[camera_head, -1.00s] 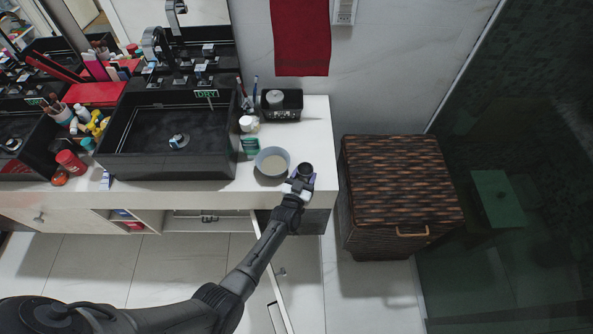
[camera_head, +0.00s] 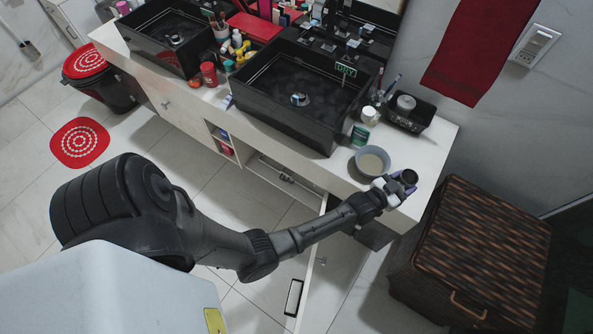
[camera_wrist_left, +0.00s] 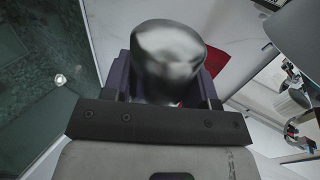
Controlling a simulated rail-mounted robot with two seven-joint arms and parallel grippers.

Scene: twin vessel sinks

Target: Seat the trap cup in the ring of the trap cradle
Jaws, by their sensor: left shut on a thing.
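My left gripper (camera_head: 402,184) is shut on the trap cup (camera_head: 409,177), a small dark cup whose round open mouth faces up. In the head view it shows over the right front corner of the white counter. In the left wrist view the cup (camera_wrist_left: 168,55) looks glossy, dark and silvery. It sits between the two purple-grey fingers of the gripper (camera_wrist_left: 165,85), which partly hide its lower end. My right gripper is not in view.
A grey bowl (camera_head: 372,161) stands on the counter (camera_head: 432,135) just left of the cup. Two black vessel sinks (camera_head: 300,95) stand further left. A dark woven hamper (camera_head: 475,245) stands right of the counter. An open cabinet door (camera_head: 312,262) juts out below my forearm.

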